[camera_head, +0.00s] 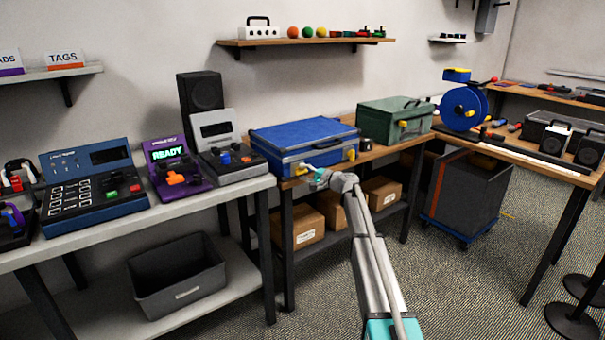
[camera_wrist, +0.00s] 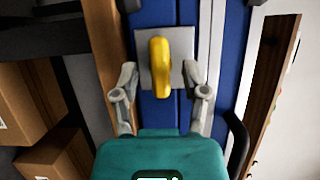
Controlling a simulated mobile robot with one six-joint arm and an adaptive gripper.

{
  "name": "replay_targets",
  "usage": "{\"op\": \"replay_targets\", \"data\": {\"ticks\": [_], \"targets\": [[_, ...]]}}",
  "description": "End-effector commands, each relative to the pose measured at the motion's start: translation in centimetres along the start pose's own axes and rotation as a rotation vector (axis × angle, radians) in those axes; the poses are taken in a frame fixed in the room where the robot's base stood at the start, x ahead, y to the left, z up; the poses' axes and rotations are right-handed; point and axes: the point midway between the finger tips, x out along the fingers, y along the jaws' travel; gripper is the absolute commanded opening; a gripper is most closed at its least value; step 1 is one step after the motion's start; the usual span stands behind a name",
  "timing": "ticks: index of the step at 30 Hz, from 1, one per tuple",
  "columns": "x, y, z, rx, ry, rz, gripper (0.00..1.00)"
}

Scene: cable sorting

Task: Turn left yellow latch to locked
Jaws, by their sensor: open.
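The blue case (camera_head: 300,132) lies closed on the wooden bench, with silver trim and yellow latches on its front. The left yellow latch (camera_head: 302,170) is partly hidden by my gripper (camera_head: 313,172) in the head view. In the wrist view the latch (camera_wrist: 159,66) is a rounded yellow tab on a grey square plate (camera_wrist: 146,73). My gripper (camera_wrist: 160,84) is open, with one finger on each side of the latch and a visible gap on both sides. The right yellow latch (camera_head: 352,154) shows clear of my gripper.
A green case (camera_head: 394,121) stands to the right of the blue case. A grey device (camera_head: 225,150) and a purple READY device (camera_head: 176,168) are on the left bench. Cardboard boxes (camera_head: 308,226) sit on the shelf below. The case's black handle (camera_wrist: 238,145) is near my gripper.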

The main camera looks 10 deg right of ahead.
Motion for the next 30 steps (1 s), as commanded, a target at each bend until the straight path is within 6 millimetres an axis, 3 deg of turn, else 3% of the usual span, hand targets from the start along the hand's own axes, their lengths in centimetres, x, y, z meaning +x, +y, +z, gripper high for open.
{"op": "replay_targets", "data": {"ticks": [18,24,30], "targets": [[-8.9,0.0,0.1,0.000,0.001,0.002,0.57],[-10.7,0.0,0.1,0.000,0.000,0.002,0.57],[-11.2,0.0,0.0,0.000,-0.001,0.002,0.57]]}}
